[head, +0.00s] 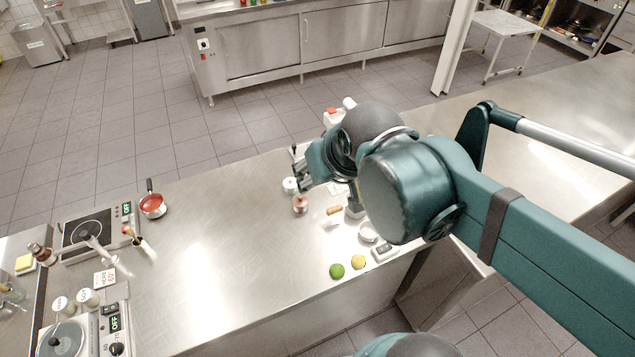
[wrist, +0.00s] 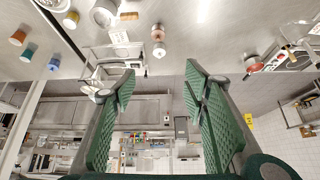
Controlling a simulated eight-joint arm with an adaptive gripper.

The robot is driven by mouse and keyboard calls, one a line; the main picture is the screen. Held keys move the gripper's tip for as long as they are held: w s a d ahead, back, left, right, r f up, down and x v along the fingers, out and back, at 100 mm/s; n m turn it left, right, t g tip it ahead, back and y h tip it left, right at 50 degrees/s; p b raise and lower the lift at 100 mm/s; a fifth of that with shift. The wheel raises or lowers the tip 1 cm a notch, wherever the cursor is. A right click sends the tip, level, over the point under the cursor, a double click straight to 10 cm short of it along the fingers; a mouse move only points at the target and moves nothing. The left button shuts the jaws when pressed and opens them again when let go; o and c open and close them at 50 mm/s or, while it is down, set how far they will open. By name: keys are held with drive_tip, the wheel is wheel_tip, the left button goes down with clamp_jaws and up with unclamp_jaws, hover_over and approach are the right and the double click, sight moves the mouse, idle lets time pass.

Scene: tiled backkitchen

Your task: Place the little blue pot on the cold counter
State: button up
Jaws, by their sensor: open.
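My gripper (head: 302,172) is above the steel counter (head: 220,240) in the head view. In the wrist view my gripper (wrist: 160,78) has its two green fingers wide apart, with nothing between them. None of these shows in the head view, where my arm covers part of the worktop. I cannot tell which surface is the cold counter.
A red saucepan (head: 153,205) is by a hotplate (head: 88,235). The middle of the counter is clear.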

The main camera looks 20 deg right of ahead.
drive_tip(key=shift+s+a+f+n, duration=0.2)
drive_tip(key=shift+s+a+f, duration=0.1)
drive_tip(key=shift+s, duration=0.15)
drive_tip(key=shift+s+a+f+n, duration=0.2)
drive_tip(key=shift+s+a+f, duration=0.05)
drive_tip(key=shift+s, duration=0.15)
wheel_tip(320, 180, down, 8)
drive_tip(key=b, duration=0.7)
drive_tip(key=shift+r+b, duration=0.15)
drive_tip(key=shift+b, duration=0.2)
idle(0.5)
